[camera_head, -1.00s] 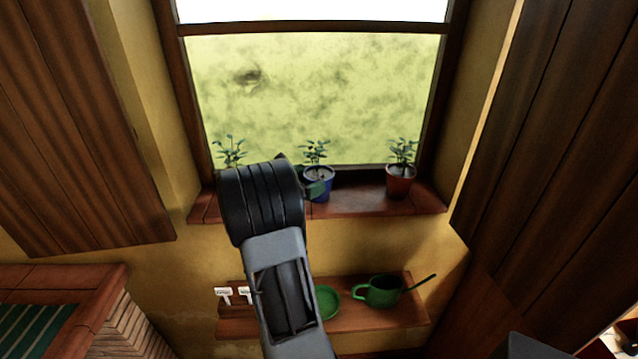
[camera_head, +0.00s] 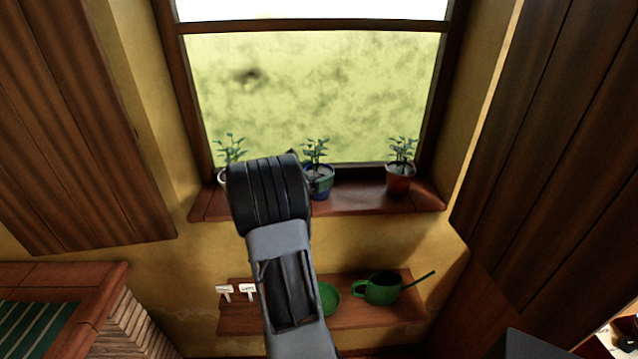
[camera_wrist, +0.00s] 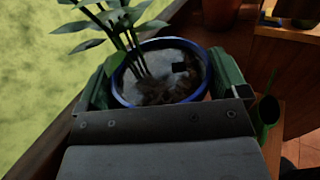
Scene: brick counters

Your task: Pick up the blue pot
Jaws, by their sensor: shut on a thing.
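The blue pot (camera_head: 320,192) holds a small leafy plant and stands on the window sill, between a pale pot on the left and a red-brown pot on the right. In the wrist view the blue pot (camera_wrist: 122,92) shows its blue rim, dark soil and plant stem. My gripper (camera_wrist: 160,88) has one green finger on each side of the pot, shut on it. In the head view my gripper (camera_head: 318,178) is partly hidden behind my dark arm link. I cannot tell whether the pot's base is clear of the sill.
The pale pot (camera_head: 229,178) is partly behind my arm. The red-brown pot (camera_head: 398,184) stands to the right on the sill (camera_head: 365,203). Below, a shelf (camera_head: 345,322) holds a green watering can (camera_head: 383,289), a green dish (camera_head: 328,298) and white labels (camera_head: 247,289).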

